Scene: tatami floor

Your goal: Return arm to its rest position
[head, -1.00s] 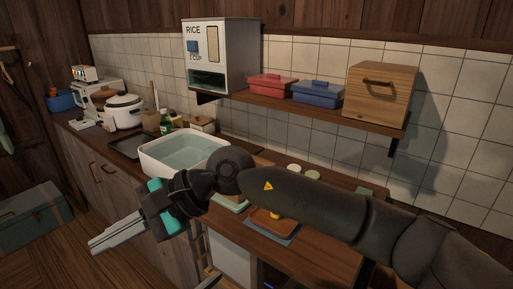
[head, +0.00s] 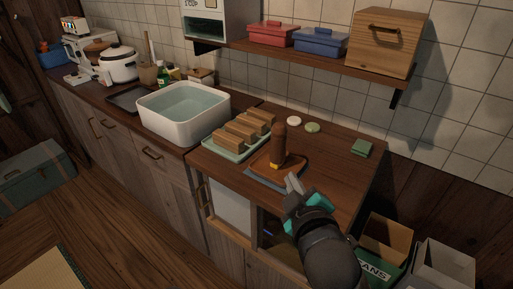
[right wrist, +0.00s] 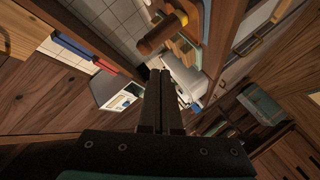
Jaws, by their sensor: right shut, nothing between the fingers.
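My right gripper (head: 292,184) is in front of the wooden counter, its fingertips near the front edge by a small brown tray (head: 262,172). Its fingers are together with nothing between them; they also show closed in the right wrist view (right wrist: 159,75). My right arm comes up from the bottom of the head view. A brown cylindrical object with a yellow band (head: 279,146) stands upright on the small tray, just beyond the fingertips. It also shows in the right wrist view (right wrist: 162,34). My left gripper is not in view.
A pale tray (head: 236,155) holds several brown blocks, left of the small tray. A white basin (head: 184,128) stands farther left. A shelf (head: 300,62) above carries boxes and the rice dispenser (head: 205,28). Open boxes (head: 385,243) stand at lower right.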

